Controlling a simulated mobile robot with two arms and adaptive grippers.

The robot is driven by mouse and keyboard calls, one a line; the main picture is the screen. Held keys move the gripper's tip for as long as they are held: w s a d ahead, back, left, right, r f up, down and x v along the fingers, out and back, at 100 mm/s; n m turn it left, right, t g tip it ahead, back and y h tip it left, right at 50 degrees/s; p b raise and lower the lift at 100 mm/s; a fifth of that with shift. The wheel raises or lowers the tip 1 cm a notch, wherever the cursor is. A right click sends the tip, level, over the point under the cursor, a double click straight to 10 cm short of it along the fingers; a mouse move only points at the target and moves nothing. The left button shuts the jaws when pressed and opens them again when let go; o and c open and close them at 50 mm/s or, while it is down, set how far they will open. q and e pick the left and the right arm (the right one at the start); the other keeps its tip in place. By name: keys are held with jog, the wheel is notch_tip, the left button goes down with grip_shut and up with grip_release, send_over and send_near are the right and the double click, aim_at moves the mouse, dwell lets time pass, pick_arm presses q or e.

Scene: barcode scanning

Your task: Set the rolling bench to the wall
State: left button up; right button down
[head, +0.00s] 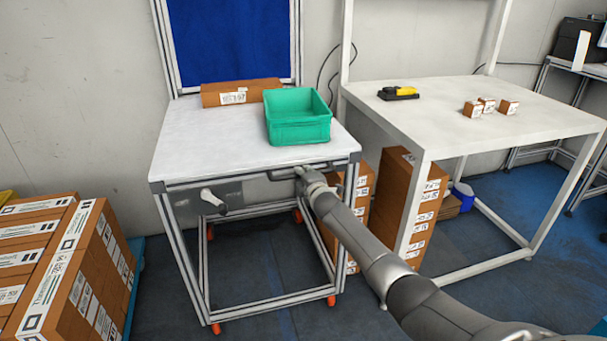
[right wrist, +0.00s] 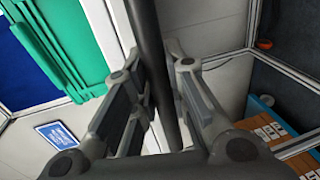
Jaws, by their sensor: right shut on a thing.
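The rolling bench (head: 200,140) has a white top, an aluminium frame, a blue back panel (head: 228,40) and orange casters. It stands with its back towards the wall (head: 90,90); I cannot tell whether they touch. A dark handle bar (head: 283,176) runs along its front edge. My right gripper (head: 303,173) is shut on this handle bar, right of the middle of the front edge. In the right wrist view the dark bar (right wrist: 150,50) passes between the fingers (right wrist: 160,95). My left gripper is not in view.
A green bin (head: 298,128) and a brown carton (head: 222,97) stand on the bench. A white table (head: 450,95) with small boxes is close on the right, with stacked cartons (head: 428,200) beneath. More cartons (head: 75,265) are stacked on the left, beside the bench.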

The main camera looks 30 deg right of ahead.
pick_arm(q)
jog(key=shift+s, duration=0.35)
pick_arm(e)
jog(key=shift+r, duration=0.15)
jog(key=c, duration=1.8)
grip_release()
jog(key=o, duration=0.4)
jog(key=shift+w, duration=0.2)
jog(key=shift+s, duration=0.15)
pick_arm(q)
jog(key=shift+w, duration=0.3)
pick_arm(e)
jog(key=shift+v, duration=5.9)
